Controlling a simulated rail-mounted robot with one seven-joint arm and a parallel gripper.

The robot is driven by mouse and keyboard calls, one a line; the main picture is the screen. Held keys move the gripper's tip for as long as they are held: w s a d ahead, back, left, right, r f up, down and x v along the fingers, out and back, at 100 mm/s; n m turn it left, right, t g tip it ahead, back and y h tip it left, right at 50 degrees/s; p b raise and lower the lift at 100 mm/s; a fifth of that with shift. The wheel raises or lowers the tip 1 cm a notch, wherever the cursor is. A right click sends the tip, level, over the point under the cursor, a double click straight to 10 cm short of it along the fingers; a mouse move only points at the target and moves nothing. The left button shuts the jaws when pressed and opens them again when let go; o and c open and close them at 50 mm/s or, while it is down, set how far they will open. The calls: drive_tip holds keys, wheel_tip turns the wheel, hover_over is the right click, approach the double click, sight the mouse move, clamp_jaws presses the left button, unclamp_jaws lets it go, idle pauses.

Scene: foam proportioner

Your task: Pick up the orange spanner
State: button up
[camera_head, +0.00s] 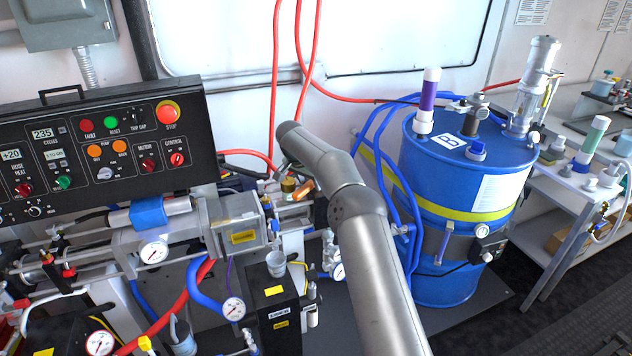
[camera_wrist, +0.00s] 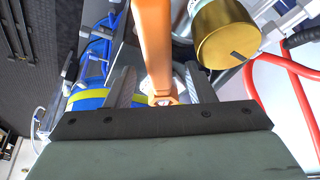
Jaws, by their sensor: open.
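The orange spanner (camera_wrist: 153,45) runs down from the top of the wrist view, its lower end between the two fingers of my gripper (camera_wrist: 159,78). My gripper is open, with a finger on each side of the spanner and gaps visible beside it. I cannot tell how deep between the fingers the spanner lies. In the head view a small orange piece, seemingly the spanner (camera_head: 304,190), shows beside a brass cylinder, partly hidden by my arm. My gripper cannot be made out there.
The brass cylinder (camera_wrist: 227,32) is close to the right of the spanner. A red hose (camera_wrist: 290,75) loops farther right. The blue drum (camera_head: 450,190) with blue hoses stands right of my arm. The black control panel (camera_head: 105,150) and pump gear with gauges are at left.

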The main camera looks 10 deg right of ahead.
sight(309, 183)
drive_tip(key=shift+f, duration=0.1)
clamp_jaws()
idle(0.4)
drive_tip(key=shift+r, duration=0.5)
wheel_tip(309, 183, up, 3)
drive_tip(key=shift+f, duration=0.1)
drive_tip(key=s+d+r+b, duration=0.4)
drive_tip(key=s+r+b, duration=0.2)
drive_tip(key=s+r, duration=0.3)
drive_tip(key=s, duration=0.4)
drive_tip(key=shift+s+d+r+b, duration=0.15)
drive_tip(key=shift+r+b, duration=0.15)
drive_tip(key=shift+r, duration=0.1)
